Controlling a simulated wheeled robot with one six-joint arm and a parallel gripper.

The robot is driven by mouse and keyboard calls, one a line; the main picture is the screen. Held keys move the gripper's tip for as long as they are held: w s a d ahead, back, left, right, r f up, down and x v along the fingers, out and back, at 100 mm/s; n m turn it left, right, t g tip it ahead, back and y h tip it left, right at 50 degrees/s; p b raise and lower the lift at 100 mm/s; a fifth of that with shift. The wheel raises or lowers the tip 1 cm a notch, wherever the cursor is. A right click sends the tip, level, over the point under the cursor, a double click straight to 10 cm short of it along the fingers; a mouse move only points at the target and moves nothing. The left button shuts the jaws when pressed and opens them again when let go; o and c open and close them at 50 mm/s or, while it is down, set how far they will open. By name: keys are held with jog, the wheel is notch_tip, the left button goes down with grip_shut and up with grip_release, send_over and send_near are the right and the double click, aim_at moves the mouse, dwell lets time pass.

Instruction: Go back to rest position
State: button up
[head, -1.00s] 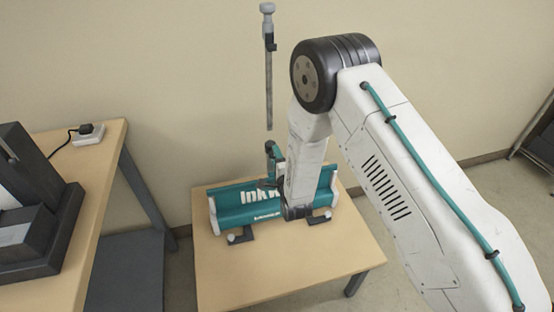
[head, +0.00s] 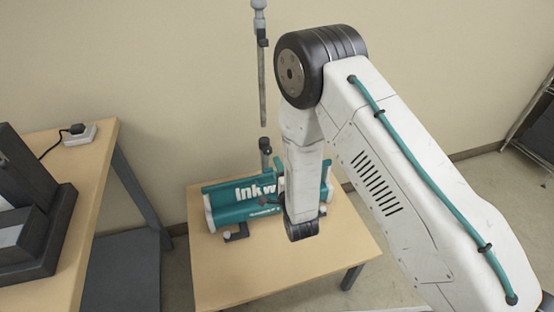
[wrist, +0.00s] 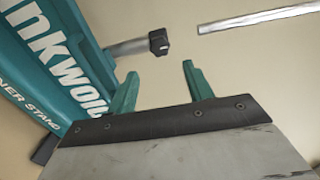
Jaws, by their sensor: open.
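My gripper (wrist: 158,78) shows in the wrist view as two teal fingers, spread apart with nothing between them. In the head view my forearm and wrist hide most of it, in front of the stand. A teal stand with white "Inkwo…" lettering (head: 226,205) sits on the small wooden table; it fills the left of the wrist view (wrist: 60,60). A grey cylinder with a dark cap (head: 265,155) rises at the stand. In the wrist view this capped cylinder (wrist: 140,46) lies beyond the fingertips, apart from them.
A thin grey rod (head: 262,85) is upright against the wall above the stand. The small wooden table (head: 240,280) has clear space in front. A bench (head: 85,195) with a dark machine (head: 35,215) and a white socket box (head: 80,133) is at left. A dark rack (head: 535,130) stands at far right.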

jog(key=s+f+n+g+h, duration=0.1)
jog(key=s+f+n+g, duration=0.2)
jog(key=f+n+g, duration=0.45)
jog(key=s+d+n+g+h, duration=0.1)
jog(key=s+d+g+h, duration=0.1)
jog(key=s+d+g, duration=0.15)
jog(key=s+d+r+n+g, duration=0.1)
jog(key=s+d+r+n, duration=0.1)
jog(key=s+d+r, duration=0.5)
jog(key=s+d+r+n+g+h, duration=0.1)
jog(key=s+d+r+n+g, duration=0.1)
jog(key=s+d+r, duration=0.5)
jog(key=s+d+r+n+g+h, duration=0.1)
jog(key=s+d+r, duration=0.6)
jog(key=s+r, duration=0.8)
notch_tip(320, 180, up, 12)
jog(key=shift+d+f+n+g, duration=0.15)
jog(key=shift+d+n+g, duration=0.1)
jog(key=shift+n+g, duration=0.4)
